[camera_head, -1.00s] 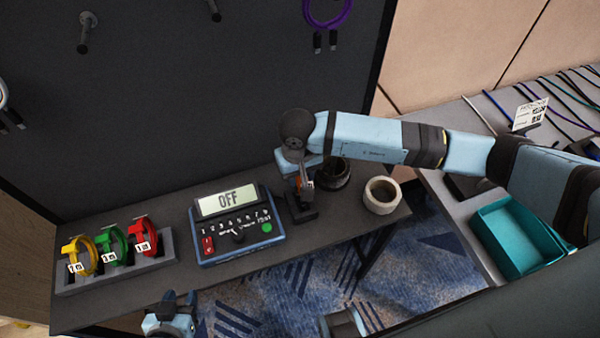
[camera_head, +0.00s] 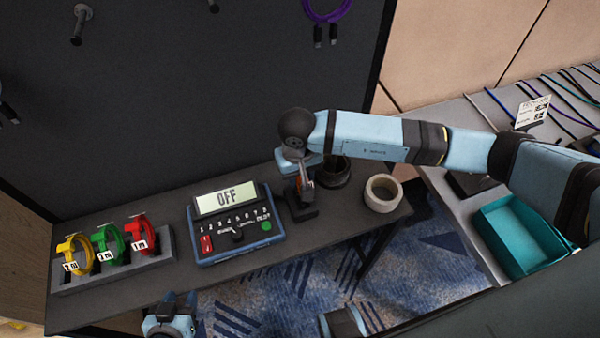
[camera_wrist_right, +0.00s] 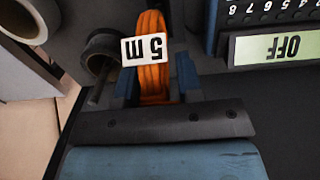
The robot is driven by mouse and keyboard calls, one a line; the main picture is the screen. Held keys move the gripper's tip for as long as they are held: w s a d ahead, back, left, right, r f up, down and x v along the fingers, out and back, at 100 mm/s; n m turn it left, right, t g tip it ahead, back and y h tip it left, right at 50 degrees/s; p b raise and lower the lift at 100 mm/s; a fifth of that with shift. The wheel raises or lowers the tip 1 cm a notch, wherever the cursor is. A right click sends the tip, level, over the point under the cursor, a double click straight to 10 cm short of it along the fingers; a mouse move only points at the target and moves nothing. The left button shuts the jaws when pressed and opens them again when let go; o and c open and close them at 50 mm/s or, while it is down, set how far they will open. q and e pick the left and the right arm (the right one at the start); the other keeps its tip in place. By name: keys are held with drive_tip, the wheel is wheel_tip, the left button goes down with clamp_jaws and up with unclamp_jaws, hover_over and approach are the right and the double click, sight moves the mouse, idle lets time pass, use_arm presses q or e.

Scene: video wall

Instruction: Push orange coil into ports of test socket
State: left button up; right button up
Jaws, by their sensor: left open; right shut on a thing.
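The orange coil (camera_wrist_right: 152,86) with a white "5 m" tag is held between the fingers of my right gripper (camera_wrist_right: 157,82). In the head view my right gripper (camera_head: 304,178) points down over a small dark block, apparently the test socket (camera_head: 302,214), beside the tester. Only a sliver of the orange coil (camera_head: 309,184) shows there. It looks at or just above the block; the ports are hidden, so I cannot tell whether its plugs are in them. The tester (camera_head: 237,226) reads OFF. My left gripper (camera_head: 172,302) is open and empty below the shelf's front edge.
Yellow, green and red coils stand in a grey rack (camera_head: 158,263) at the left. A dark roll (camera_head: 337,172) and a pale tape roll (camera_head: 384,193) stand right of my right gripper. A purple cable (camera_head: 328,12) hangs on the wall. A teal tray (camera_head: 520,238) is at right.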

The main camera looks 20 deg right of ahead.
drive_tip(key=shift+f, duration=0.2)
drive_tip(key=shift+f+b, duration=0.3)
drive_tip(key=shift+b, duration=0.4)
drive_tip(key=shift+f+b, duration=0.6)
drive_tip(key=shift+b, duration=0.2)
drive_tip(key=shift+f, duration=0.15)
idle(0.5)
drive_tip(key=shift+f+b, duration=0.3)
drive_tip(key=shift+b, duration=0.35)
drive_tip(key=o, duration=1.1)
drive_tip(key=shift+c, duration=0.2)
